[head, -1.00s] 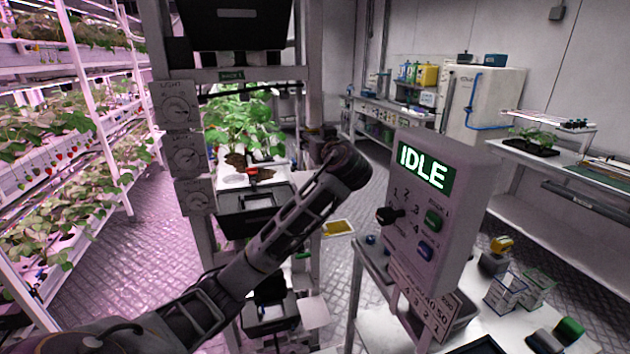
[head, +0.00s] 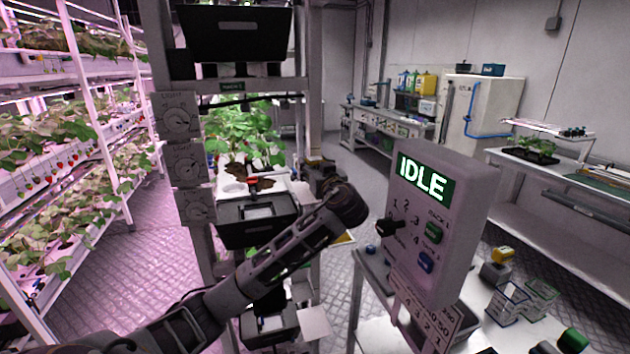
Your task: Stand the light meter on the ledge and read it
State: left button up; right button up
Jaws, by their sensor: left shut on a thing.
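My left arm reaches in from the lower left. My left gripper (head: 322,172) shows small and dark just beyond the wrist, beside the right post of the near rack. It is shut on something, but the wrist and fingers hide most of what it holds. I cannot make out the light meter's face or any reading. The rack's white ledge (head: 275,187), with a leafy plant in it, lies left of the gripper, and I see no meter standing there. My right gripper is out of view.
A grey control box (head: 455,225) with a green IDLE screen stands at the right, close to my arm. Three dials (head: 187,163) line the left rack post. A black bin (head: 240,234) sits below the ledge. A bench (head: 392,340) with small items fills the lower right.

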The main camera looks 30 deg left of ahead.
pick_arm(q)
jog(key=shift+f, duration=0.1)
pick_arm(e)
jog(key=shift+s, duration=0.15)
pick_arm(q)
jog(key=shift+f, duration=1.8)
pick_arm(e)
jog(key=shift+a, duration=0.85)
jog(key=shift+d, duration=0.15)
